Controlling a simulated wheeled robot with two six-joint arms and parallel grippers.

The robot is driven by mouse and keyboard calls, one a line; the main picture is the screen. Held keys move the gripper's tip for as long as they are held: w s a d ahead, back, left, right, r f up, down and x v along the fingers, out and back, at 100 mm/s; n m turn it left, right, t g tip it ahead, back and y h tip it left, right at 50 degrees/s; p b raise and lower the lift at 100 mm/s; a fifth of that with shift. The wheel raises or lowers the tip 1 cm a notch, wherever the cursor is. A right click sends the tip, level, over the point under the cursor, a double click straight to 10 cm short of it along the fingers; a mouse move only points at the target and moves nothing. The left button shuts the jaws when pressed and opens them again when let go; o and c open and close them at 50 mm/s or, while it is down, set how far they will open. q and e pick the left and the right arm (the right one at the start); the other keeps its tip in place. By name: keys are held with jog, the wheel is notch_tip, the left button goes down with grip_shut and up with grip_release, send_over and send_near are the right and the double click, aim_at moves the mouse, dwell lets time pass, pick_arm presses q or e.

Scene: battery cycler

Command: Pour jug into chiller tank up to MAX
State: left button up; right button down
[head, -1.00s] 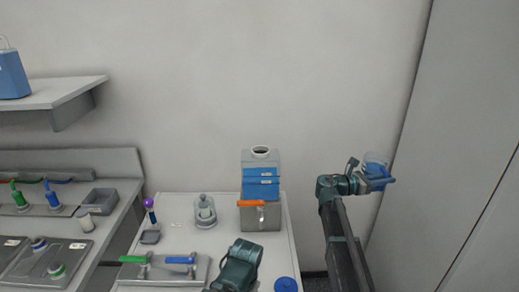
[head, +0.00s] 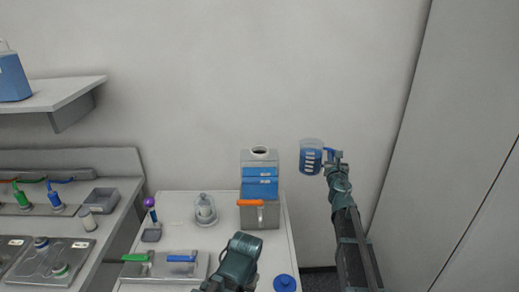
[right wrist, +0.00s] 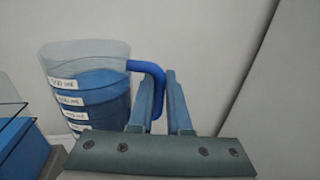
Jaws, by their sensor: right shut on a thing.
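My right gripper (head: 336,158) is shut on the blue handle of a clear jug (head: 311,158). The jug is upright in the air, right of the chiller tank and near the height of its opening. In the right wrist view the jug (right wrist: 90,90) holds blue liquid up to near its top label, and the fingers (right wrist: 160,103) are around the handle. My left gripper's fingers do not show.
A blue cap (head: 285,283) lies on the white bench (head: 185,210) near its front right. A glass vessel (head: 205,210) stands left of the tank. A plate with green and blue levers (head: 165,268) is at the front. A tall grey panel is at right.

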aim_at(322, 153)
jog(key=shift+s+a+r+n+y, duration=0.15)
jog(key=shift+a+n+y, duration=0.3)
jog(key=shift+a+y, duration=0.3)
jog(key=shift+s+a+r+n+y, duration=0.1)
jog(key=shift+a+n+y, duration=0.3)
jog(key=shift+a+y, duration=0.3)
jog(key=shift+s+a+r+n+y, duration=0.15)
jog(key=shift+a+n+y, duration=0.3)
jog(key=shift+a+y, duration=0.25)
